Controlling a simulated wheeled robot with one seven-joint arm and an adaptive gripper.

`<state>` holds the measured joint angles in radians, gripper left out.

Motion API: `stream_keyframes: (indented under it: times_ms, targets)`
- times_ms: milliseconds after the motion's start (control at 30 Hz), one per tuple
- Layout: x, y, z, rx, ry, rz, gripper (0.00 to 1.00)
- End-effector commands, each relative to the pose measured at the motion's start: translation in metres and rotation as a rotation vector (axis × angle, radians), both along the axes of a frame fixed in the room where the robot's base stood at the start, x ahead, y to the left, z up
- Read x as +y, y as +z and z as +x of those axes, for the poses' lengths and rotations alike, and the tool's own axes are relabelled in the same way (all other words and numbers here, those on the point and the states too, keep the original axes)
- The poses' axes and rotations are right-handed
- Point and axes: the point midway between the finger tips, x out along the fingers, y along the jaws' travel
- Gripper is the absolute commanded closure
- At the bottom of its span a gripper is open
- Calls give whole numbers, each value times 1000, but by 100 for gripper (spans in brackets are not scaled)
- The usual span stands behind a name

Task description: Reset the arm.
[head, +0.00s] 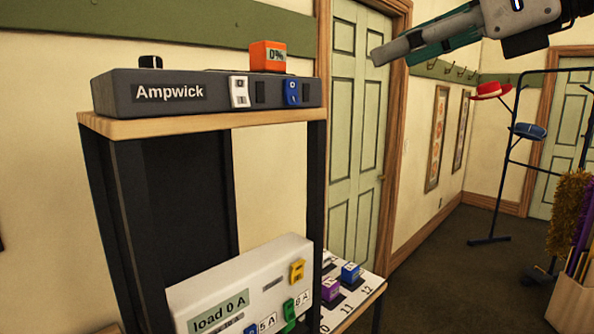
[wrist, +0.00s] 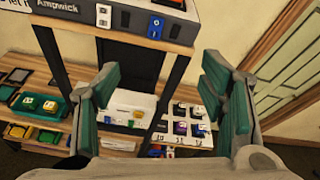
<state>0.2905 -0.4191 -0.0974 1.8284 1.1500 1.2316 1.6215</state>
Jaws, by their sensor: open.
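My gripper (head: 388,55) reaches in from the upper right in the head view, raised in front of the green door and apart from everything. In the wrist view my gripper (wrist: 166,95) shows two grey fingers with teal pads, wide apart, with nothing between them. Beyond the fingers stands the wooden rack with the dark Ampwick box (head: 205,93) on its top shelf; the box also shows in the wrist view (wrist: 135,17).
On the box sit an orange block reading 0% (head: 268,56), a white switch (head: 240,92) and a blue switch (head: 292,93). Below are a white load box (head: 240,282) and a numbered board with colored blocks (head: 345,305). A hat stand (head: 507,170) is at right.

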Motion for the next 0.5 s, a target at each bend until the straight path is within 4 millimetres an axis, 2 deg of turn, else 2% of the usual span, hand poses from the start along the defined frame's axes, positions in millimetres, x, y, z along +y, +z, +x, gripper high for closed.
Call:
stream_keyframes:
  times_ms: [267,367,500]
  targets:
    - [5,-72,-18,-79,107,-361,35]
    - [5,-110,-31,-126,194,-562,35]
    - [-2,-178,-60,-227,413,-939,35]
